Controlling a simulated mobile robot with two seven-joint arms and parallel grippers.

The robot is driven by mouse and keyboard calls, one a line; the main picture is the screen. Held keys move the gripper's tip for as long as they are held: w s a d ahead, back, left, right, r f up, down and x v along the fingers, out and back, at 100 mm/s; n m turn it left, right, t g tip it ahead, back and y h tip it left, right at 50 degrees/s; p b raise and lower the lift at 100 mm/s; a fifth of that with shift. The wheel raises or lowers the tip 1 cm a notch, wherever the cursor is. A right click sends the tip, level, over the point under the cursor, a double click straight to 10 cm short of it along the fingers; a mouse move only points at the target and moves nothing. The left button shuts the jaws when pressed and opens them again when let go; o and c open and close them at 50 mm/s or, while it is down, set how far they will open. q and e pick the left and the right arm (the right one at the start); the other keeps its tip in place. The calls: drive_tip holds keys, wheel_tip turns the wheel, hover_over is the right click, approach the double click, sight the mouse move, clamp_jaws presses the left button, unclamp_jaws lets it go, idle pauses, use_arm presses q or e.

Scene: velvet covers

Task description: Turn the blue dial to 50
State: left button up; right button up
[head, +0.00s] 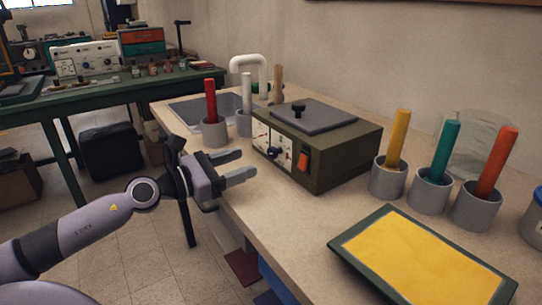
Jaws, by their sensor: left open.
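The blue dial (273,154) is a small knob on the pale front panel of a dark olive box (340,158) on the counter. The dial's reading is too small to tell. My left gripper (240,165) is open and empty, with its fingers pointing right toward the panel. It is just left of the dial and apart from it in the picture. An orange-red switch (303,161) sits right of the dial. My right gripper does not show.
A red stick (210,101) in a grey cup stands behind the gripper. Yellow (398,138), teal (445,150) and orange (497,162) sticks stand in cups at right. A yellow-topped tray (424,262) lies at the front. Bare counter lies before the box.

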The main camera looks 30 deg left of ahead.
sight(270, 153)
use_arm(q)
drive_tip(key=shift+w+d+r, duration=0.15)
drive_tip(key=shift+w, duration=0.3)
drive_tip(key=shift+p+x, duration=0.75)
drive_tip(key=shift+x, duration=0.35)
drive_tip(key=shift+p+x, duration=0.5)
drive_tip(key=shift+x, duration=1.25)
drive_tip(key=c, duration=1.1)
